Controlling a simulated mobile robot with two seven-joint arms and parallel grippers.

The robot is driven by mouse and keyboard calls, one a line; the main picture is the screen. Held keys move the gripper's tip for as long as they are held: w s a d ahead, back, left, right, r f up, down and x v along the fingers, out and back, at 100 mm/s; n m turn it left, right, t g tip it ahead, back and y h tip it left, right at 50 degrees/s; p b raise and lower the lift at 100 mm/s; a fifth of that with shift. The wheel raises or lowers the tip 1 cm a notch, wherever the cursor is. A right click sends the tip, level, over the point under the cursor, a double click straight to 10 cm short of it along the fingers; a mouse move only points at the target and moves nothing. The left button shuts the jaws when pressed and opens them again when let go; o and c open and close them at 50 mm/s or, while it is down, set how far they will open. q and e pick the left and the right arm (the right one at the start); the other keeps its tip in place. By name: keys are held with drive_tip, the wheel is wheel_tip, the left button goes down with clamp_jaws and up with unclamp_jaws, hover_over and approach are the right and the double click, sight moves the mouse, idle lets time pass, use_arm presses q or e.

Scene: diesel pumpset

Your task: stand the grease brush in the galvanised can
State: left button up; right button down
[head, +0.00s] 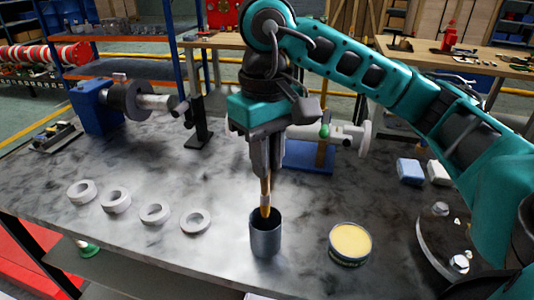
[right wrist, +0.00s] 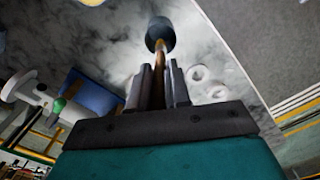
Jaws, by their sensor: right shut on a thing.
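The galvanised can (head: 265,240) is a dark grey open cylinder standing upright near the front of the marbled bench. My right gripper (head: 266,172) points down above it, shut on the grease brush (head: 266,195). The brush hangs nearly upright, its lower end at the can's mouth. I cannot tell how far it reaches inside or whether it touches the rim. In the right wrist view, the brush handle (right wrist: 160,66) runs from between the fingers towards the can (right wrist: 160,32). My left gripper is not in view.
An open tin of yellowish grease (head: 350,242) stands right of the can. Several white rings (head: 195,221) lie to the left. Pale blocks (head: 411,171) and a round dark plate (head: 445,235) are at right.

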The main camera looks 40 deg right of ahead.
sight(267, 195)
drive_tip(key=shift+f+b, duration=0.6)
drive_tip(key=shift+f, duration=0.35)
drive_tip(key=shift+f+b, duration=1.75)
drive_tip(key=shift+f, duration=0.05)
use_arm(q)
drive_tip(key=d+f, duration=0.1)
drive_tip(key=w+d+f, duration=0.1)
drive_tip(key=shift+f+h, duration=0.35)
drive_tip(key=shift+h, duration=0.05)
use_arm(e)
drive_tip(key=shift+f, duration=0.1)
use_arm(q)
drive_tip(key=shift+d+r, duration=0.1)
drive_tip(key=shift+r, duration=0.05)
use_arm(e)
drive_tip(key=c, duration=1)
unclamp_jaws()
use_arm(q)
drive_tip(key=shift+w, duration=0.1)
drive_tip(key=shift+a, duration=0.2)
